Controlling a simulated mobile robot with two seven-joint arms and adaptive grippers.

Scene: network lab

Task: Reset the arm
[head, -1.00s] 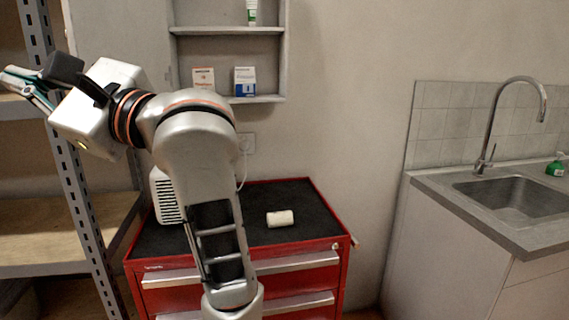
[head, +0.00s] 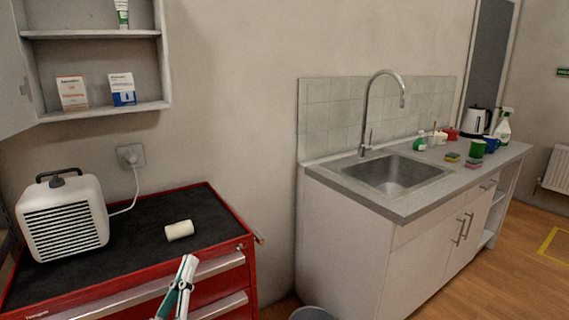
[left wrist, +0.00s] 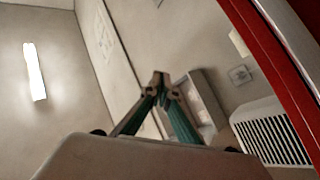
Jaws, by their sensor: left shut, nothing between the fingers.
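My left gripper (head: 184,266) shows at the bottom of the head view, in front of the red tool cabinet. Its fingers are together with nothing between them. In the left wrist view the fingertips (left wrist: 161,84) meet and point up the picture, towards the wall and the wall cabinet. The rest of my left arm is below the head view. My right gripper is in neither view.
An open wall cabinet (head: 92,112) hangs above. To the right is a sink counter (head: 405,207) with a kettle (head: 475,122). Floor (head: 520,250) at the right is clear.

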